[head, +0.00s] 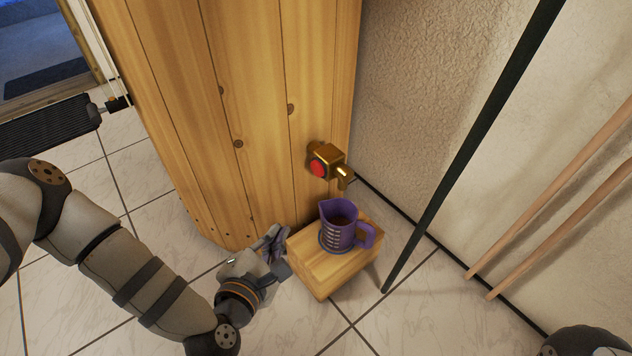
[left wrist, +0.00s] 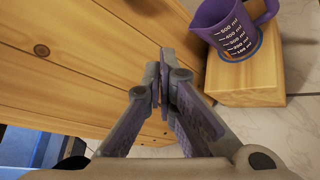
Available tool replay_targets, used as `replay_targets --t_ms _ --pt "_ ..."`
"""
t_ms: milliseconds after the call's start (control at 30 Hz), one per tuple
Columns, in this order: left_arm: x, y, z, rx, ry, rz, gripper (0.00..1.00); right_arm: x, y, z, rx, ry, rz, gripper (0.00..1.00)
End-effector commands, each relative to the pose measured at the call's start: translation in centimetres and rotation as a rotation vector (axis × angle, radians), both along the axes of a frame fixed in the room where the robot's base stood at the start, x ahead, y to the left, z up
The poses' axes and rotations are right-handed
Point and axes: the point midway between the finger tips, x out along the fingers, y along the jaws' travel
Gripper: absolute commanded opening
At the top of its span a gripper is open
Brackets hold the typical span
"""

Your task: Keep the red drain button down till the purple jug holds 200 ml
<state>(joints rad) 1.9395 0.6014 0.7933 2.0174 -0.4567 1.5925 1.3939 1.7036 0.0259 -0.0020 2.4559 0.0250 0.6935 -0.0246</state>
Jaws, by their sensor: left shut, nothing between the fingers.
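The red drain button (head: 319,167) sits on a brass tap (head: 330,158) low on the wooden tank's side. The purple jug (head: 342,227) stands upright on a wooden block below the spout, with dark liquid inside. In the left wrist view the jug (left wrist: 232,27) shows white ml marks; the liquid level against them cannot be read. My left gripper (head: 277,240) is shut and empty, left of the block and below the button, apart from both. Its closed fingers (left wrist: 162,90) show in the left wrist view, where the button is not seen. My right gripper is not in view.
The wooden tank (head: 235,110) fills the upper middle. The wooden block (head: 325,267) stands on the tiled floor (head: 385,325). A dark pole (head: 470,145) and two wooden poles (head: 570,185) lean at the right wall. A dark ribbed object (head: 48,130) is at the far left.

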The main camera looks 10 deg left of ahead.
Motion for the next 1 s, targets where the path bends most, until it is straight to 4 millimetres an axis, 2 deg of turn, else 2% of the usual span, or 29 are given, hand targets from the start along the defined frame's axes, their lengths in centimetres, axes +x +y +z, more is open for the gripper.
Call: replay_targets --t_ms 33,133,333,667,1000 --pt "1.2 1.0 -0.2 -0.047 -0.044 0.051 0.0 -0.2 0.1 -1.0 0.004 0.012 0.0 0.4" --pt "3.1 2.6 1.2 -0.132 -0.132 0.131 0.0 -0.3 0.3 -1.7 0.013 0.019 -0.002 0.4" --pt "4.4 3.9 2.6 -0.2 -0.204 0.189 0.0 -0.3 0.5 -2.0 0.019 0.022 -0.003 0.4" --pt "4.5 3.7 2.6 -0.199 -0.203 0.187 0.0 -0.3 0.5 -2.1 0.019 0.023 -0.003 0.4" --pt "8.0 1.0 2.2 -0.198 -0.201 0.185 0.0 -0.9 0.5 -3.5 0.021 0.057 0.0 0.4"
